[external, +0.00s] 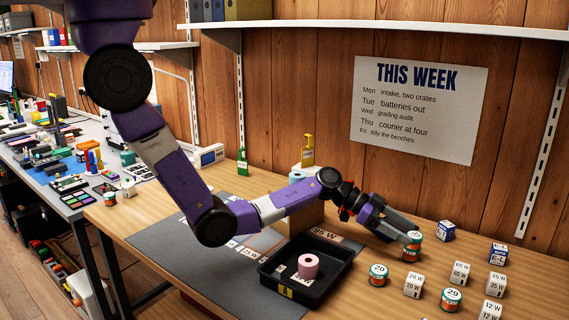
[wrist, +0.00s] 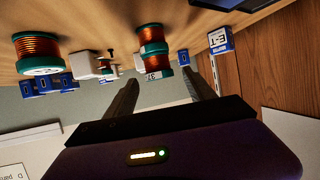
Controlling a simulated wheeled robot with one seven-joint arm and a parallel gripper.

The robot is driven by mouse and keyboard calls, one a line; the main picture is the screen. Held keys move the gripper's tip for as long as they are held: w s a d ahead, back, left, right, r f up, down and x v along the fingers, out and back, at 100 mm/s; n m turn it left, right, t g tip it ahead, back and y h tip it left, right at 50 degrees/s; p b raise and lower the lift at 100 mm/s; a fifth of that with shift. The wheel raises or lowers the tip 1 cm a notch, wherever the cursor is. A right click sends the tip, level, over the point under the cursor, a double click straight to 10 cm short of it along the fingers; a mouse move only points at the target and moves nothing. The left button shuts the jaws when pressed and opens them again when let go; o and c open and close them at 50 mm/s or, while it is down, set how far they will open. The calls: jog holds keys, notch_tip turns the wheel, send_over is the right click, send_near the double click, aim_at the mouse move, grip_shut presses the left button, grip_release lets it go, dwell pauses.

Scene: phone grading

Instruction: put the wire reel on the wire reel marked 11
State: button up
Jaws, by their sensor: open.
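Two copper wire reels with green flanges stand stacked on the bench at the right: the upper wire reel (external: 414,237) rests on the lower wire reel (external: 410,253). In the upside-down wrist view the upper reel (wrist: 154,61) shows a white label, and the lower reel (wrist: 151,33) is above it in the picture. The number 11 is not legible on either. My gripper (external: 408,232) is open, with its fingertips close to the upper reel. In the wrist view, the upper reel appears between the fingertips (wrist: 163,77); contact cannot be told.
Reels marked 20 (external: 378,275) and 29 (external: 451,299) stand nearby. White cubes (external: 413,285) and blue-and-white boxes (external: 446,231) stand around the stack. The wooden wall (external: 510,200) is behind.

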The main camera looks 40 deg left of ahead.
jog(key=v, duration=0.3)
jog(key=shift+s+a+r+p, duration=0.1)
jog(key=shift+a+p, duration=0.15)
jog(key=shift+p, duration=0.15)
